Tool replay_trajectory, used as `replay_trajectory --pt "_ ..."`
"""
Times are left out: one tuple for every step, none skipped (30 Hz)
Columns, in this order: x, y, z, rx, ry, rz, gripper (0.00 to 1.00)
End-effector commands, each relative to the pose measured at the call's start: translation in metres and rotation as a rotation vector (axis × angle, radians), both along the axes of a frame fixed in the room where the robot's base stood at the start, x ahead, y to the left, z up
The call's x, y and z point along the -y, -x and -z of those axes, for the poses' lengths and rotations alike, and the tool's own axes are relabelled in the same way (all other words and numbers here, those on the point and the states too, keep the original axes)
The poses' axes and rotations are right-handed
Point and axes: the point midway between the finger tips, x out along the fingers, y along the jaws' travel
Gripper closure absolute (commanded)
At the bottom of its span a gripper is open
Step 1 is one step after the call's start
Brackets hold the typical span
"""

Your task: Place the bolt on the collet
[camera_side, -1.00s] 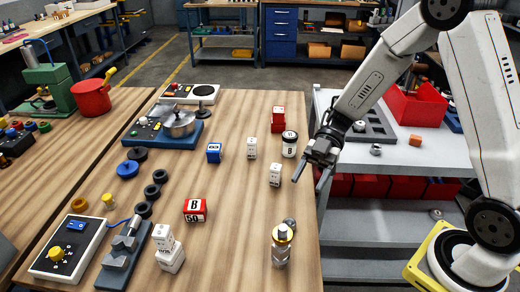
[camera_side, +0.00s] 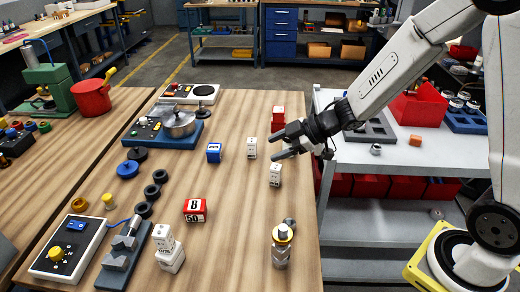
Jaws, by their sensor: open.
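A silver cylindrical piece with a yellow ring near its top, which looks like the collet (camera_side: 281,256), stands upright near the front right of the wooden table. A small grey metal piece (camera_side: 290,222) shows just behind its top; I cannot tell whether it is the bolt or whether the two touch. Another small grey metal part (camera_side: 376,150) lies on the grey cart top. My gripper (camera_side: 271,147) is open and empty, above the table's right side, its fingers pointing left.
White blocks (camera_side: 275,174) and (camera_side: 252,148) stand close to my gripper, with a red block (camera_side: 278,115) behind. A red-and-white B block (camera_side: 195,210) sits mid-table. A grey fixture (camera_side: 125,255) and black rings (camera_side: 152,191) are at left. The table around the collet is mostly clear.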

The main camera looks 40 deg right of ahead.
Motion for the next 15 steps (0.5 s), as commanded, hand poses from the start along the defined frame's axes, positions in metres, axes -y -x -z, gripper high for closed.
replay_trajectory --pt "0.006 -0.002 -0.001 -0.008 0.018 0.071 0.37" --pt "0.011 -0.002 -0.001 -0.016 0.03 0.115 0.37" --pt "0.017 -0.002 -0.001 -0.028 0.043 0.172 0.37" --pt "0.021 -0.001 0.0 -0.039 0.053 0.213 0.37" --pt "0.026 0.0 0.0 -0.052 0.062 0.256 0.37" --pt "0.032 0.002 0.002 -0.073 0.074 0.312 0.37" --pt "0.036 0.004 0.002 -0.089 0.082 0.353 0.37" --pt "0.04 0.007 0.003 -0.107 0.089 0.393 0.37" --pt "0.046 0.011 0.005 -0.134 0.098 0.446 0.37" --pt "0.049 0.015 0.006 -0.155 0.104 0.483 0.37" --pt "0.053 0.019 0.007 -0.177 0.11 0.521 0.37" --pt "0.057 0.026 0.009 -0.21 0.114 0.57 0.37" --pt "0.06 0.031 0.011 -0.235 0.118 0.607 0.37" --pt "0.063 0.037 0.012 -0.263 0.121 0.641 0.37" --pt "0.066 0.045 0.015 -0.302 0.124 0.686 0.37"
